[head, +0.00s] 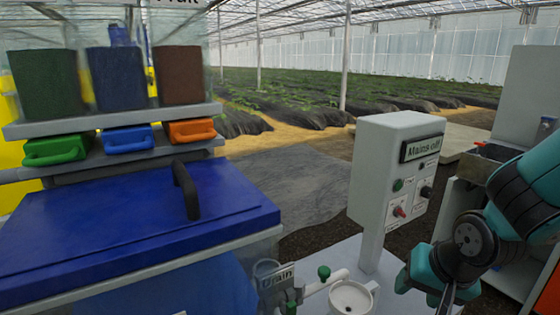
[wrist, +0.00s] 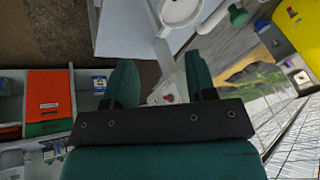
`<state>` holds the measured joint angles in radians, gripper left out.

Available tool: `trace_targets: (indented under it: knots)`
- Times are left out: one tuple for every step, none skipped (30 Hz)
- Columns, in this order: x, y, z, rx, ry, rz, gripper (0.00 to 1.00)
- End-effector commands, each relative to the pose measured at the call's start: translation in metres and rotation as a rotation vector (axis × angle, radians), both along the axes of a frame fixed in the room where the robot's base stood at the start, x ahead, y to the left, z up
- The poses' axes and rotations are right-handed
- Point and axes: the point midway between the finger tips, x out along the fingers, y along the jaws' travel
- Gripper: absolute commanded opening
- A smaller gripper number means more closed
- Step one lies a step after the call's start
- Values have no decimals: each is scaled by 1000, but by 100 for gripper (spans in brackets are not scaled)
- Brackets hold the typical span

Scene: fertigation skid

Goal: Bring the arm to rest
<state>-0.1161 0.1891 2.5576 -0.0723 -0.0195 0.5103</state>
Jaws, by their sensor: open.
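My arm (head: 515,205), teal with dark joints, is bent at the right of the head view. My gripper (wrist: 160,80) is open in the wrist view, its two teal fingers apart with nothing held between them. In the head view the gripper end is low at the right, partly cut off by the bottom edge. It is to the right of the grey control box (head: 375,175), whose display reads "Mains-off". Part of the box face with a red knob shows beyond the finger gap in the wrist view; I cannot tell the distance.
A tank with a blue lid (head: 130,225) and black handle fills the left. Above it are green, blue and orange handles (head: 190,131) below matching dark containers. A grey cabinet stands right, close to my arm.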

Motion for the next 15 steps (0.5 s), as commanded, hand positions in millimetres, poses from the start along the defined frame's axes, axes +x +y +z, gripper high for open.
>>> trace_targets:
  knots:
    - [-6,-12,9,-53,15,59,51]
    - [-11,-19,13,-84,32,98,51]
    - [-17,-27,18,-123,52,150,51]
    - [-22,-33,22,-149,69,186,51]
    - [-27,-39,26,-173,85,224,51]
    - [-33,-46,31,-203,107,271,51]
    - [-39,-52,35,-223,125,308,51]
    - [-44,-56,39,-241,142,343,51]
    - [-49,-38,45,-211,135,406,51]
    - [-53,-24,50,-186,131,447,51]
    - [-58,-11,55,-163,128,488,51]
    - [-65,4,62,-134,124,545,51]
    - [-72,15,67,-115,122,589,51]
    - [-79,26,72,-95,121,632,51]
    - [-88,39,79,-73,120,690,51]
